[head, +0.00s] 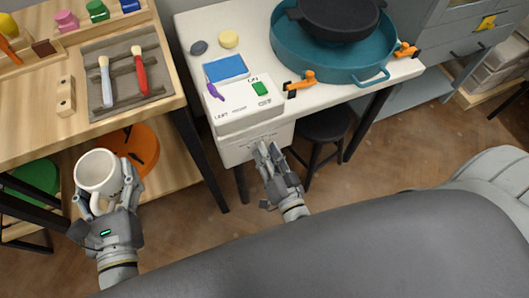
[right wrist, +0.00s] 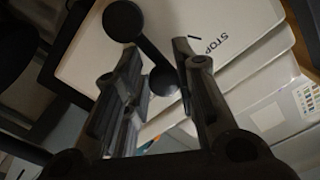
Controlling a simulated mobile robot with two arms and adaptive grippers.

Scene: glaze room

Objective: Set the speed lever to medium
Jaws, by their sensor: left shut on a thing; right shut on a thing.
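The speed lever (right wrist: 148,48) is a black rod with a round knob, in front of a white panel (right wrist: 90,60) marked STOP in the right wrist view. My right gripper (right wrist: 155,65) has its fingers on both sides of the rod and is shut on it. In the head view my right gripper (head: 262,148) is at the front of the white control box (head: 240,148), and the lever cannot be made out there. The lever's exact setting cannot be told. My left gripper (head: 105,192) is shut on a white mug (head: 98,170), held upright at the left.
The white table (head: 262,62) holds a blue sponge (head: 226,68), a green ON switch (head: 261,89) and a teal basin (head: 330,66). A wooden bench (head: 40,128) with brushes stands at the left. A black stool (head: 325,125) is under the table.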

